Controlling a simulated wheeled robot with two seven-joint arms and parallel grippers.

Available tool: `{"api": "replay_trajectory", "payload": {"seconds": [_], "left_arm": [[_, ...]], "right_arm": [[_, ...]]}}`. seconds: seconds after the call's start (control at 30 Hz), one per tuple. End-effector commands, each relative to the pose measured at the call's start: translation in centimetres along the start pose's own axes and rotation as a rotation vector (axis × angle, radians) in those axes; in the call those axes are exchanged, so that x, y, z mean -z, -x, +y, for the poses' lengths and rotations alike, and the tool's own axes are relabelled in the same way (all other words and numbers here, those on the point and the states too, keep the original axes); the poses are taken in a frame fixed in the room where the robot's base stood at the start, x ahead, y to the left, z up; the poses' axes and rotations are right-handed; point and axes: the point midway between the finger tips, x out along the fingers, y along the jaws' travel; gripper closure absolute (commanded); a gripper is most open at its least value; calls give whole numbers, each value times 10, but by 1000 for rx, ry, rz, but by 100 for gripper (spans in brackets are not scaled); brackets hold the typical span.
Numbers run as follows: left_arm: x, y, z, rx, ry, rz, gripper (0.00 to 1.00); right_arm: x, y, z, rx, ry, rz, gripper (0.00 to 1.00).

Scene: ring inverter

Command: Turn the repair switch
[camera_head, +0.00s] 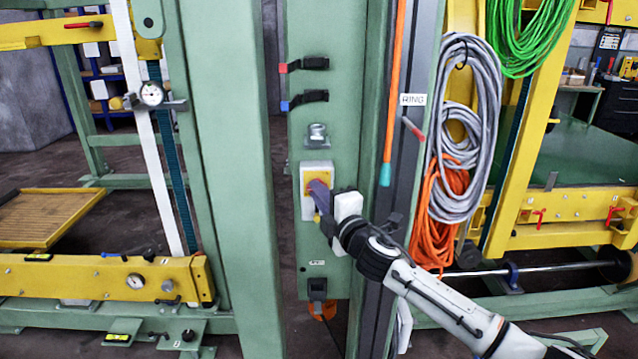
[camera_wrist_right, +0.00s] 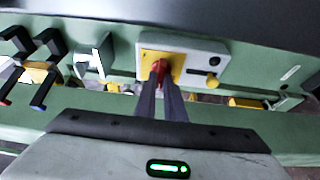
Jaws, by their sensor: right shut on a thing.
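The repair switch is a grey-white box (camera_head: 308,208) with a yellow plate and a red knob, mounted on the green post. In the right wrist view the yellow plate (camera_wrist_right: 176,60) and red knob (camera_wrist_right: 158,68) sit on the pale box. My right gripper (camera_head: 318,190) reaches it from the lower right, its fingers over the knob. In the right wrist view my right gripper (camera_wrist_right: 159,78) has its two fingers close together, shut on the red knob. The fingers hide part of the knob, so its exact angle is hard to tell. My left gripper is not in view.
Black handles with red and blue ends (camera_head: 308,64) stick out above the switch. An orange rod (camera_head: 394,90) hangs on the post to the right. Grey cables (camera_head: 466,130) and an orange cable hang farther right. A green upright (camera_head: 228,150) stands to the left.

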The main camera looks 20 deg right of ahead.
Motion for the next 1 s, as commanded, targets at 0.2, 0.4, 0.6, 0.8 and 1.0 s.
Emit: {"api": "replay_trajectory", "payload": {"seconds": [0.2,0.4,0.6,0.8,1.0], "left_arm": [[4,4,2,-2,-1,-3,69],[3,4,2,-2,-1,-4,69],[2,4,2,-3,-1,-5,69],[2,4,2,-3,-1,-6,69],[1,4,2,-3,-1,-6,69]], "right_arm": [[-1,0,0,13,30,-2,100],[-1,0,-1,14,34,-2,100],[-1,0,-1,14,34,-2,87],[0,0,0,13,32,-1,72],[0,1,0,13,31,-1,72]]}}
